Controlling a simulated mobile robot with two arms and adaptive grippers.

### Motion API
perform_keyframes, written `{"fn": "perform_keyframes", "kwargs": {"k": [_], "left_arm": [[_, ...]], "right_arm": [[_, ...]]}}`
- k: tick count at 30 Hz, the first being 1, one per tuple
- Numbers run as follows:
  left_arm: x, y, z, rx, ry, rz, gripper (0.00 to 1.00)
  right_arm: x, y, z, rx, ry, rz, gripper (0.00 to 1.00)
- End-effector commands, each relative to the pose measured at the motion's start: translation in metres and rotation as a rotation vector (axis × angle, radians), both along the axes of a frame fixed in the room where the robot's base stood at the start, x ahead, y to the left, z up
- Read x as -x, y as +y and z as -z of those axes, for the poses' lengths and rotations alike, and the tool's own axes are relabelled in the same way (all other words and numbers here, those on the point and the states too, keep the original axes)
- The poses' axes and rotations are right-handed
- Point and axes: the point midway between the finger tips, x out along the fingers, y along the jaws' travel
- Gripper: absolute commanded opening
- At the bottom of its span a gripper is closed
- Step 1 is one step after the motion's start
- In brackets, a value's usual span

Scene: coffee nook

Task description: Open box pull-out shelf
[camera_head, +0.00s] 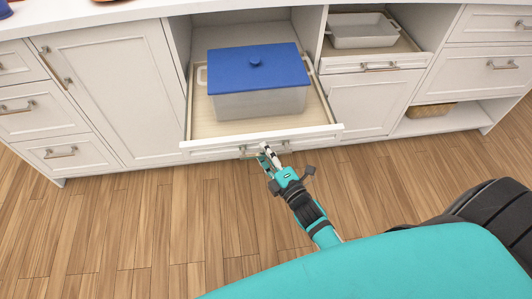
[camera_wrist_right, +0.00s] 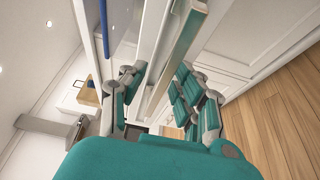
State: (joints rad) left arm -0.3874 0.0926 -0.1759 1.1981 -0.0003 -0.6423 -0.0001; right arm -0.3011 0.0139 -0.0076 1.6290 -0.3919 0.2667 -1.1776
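The pull-out shelf (camera_head: 232,129) is slid out of the cabinet's middle bay, with a clear box (camera_head: 257,104) under a blue lid (camera_head: 257,67) standing on it. The shelf's white front carries a metal bar handle (camera_head: 285,145). My right gripper (camera_head: 266,154) is at the middle of this handle and partly covers it. In the right wrist view, the handle bar (camera_wrist_right: 181,48) runs between the two fingers of my right gripper (camera_wrist_right: 159,84). The fingers stand apart, with gaps visible beside the bar. My left gripper is not in view.
A second pull-out shelf with a white tray (camera_head: 362,32) is at the upper right. Closed doors and drawers flank the bay. A wicker basket (camera_head: 431,110) sits in a low open niche at the right. The wooden floor (camera_head: 130,215) in front is clear.

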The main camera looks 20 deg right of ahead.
Motion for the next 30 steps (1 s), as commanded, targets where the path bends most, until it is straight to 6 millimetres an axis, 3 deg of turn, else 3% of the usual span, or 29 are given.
{"fn": "perform_keyframes", "kwargs": {"k": [11,24,30], "left_arm": [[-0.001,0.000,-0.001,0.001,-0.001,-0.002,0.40],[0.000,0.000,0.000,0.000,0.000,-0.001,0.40],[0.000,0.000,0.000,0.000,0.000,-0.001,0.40]], "right_arm": [[0.009,-0.001,0.002,0.003,0.005,0.000,0.34],[0.094,-0.010,0.002,0.002,0.005,0.000,0.34],[0.116,-0.013,0.001,0.001,0.002,0.001,0.34]]}}
